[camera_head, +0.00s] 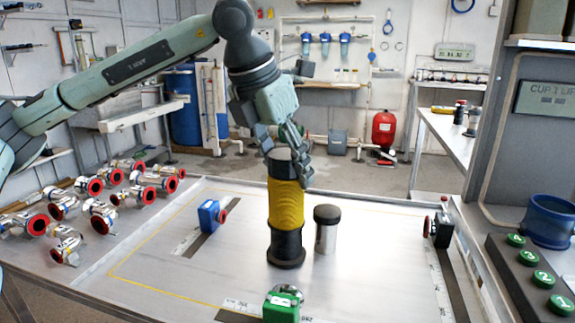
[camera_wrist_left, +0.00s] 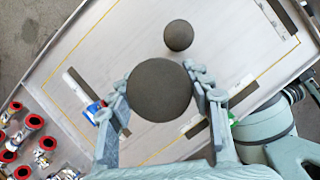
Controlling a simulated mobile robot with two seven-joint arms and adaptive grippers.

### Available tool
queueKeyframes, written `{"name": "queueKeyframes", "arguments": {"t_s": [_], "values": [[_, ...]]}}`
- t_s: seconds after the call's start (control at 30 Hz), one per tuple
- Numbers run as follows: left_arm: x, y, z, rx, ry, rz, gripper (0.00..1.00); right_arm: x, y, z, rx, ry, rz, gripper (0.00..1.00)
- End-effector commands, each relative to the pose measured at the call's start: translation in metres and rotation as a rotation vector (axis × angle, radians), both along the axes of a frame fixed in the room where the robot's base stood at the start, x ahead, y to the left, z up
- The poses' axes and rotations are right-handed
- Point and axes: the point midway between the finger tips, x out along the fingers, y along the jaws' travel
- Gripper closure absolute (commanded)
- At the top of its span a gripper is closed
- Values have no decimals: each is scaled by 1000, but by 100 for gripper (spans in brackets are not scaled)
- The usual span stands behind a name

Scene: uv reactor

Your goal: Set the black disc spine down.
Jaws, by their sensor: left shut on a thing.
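A tall spine (camera_head: 286,204) with black round ends and a yellow ribbed middle stands upright over the metal tray. My left gripper (camera_head: 287,168) is around its dark top end and shut on it. In the left wrist view its round dark top (camera_wrist_left: 160,90) sits between the two fingers. Its flared black base is at the tray surface; I cannot tell whether it touches. My right gripper is in neither view.
A metal cylinder with a black cap (camera_head: 326,228) stands close right of the spine. A blue block (camera_head: 209,217), a green block (camera_head: 282,305) and a black block (camera_head: 440,230) sit around the tray. Several red-ended fittings (camera_head: 103,217) lie at left. Bare tray (camera_head: 375,275) shows at front right.

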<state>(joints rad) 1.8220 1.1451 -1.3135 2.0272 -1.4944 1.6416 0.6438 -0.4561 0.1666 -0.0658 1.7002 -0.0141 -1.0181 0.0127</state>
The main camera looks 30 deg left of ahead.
Motion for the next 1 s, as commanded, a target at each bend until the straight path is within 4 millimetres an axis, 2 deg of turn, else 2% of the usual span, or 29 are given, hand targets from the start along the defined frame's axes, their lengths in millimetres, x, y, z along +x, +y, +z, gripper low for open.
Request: {"name": "queueKeyframes", "arguments": {"t_s": [0.17,0.2,0.37,0.77,0.83,1.0], "values": [[0,0,-2,-1,-2,0,100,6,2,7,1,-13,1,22],[0,0,-2,0,1,0,49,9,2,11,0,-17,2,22],[0,0,-2,0,0,0,30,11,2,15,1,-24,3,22],[0,0,2,0,-1,0,30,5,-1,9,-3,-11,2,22],[-3,0,9,-2,-4,0,30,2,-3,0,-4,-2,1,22],[-16,4,42,-1,-5,-1,30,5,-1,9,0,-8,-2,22]]}}
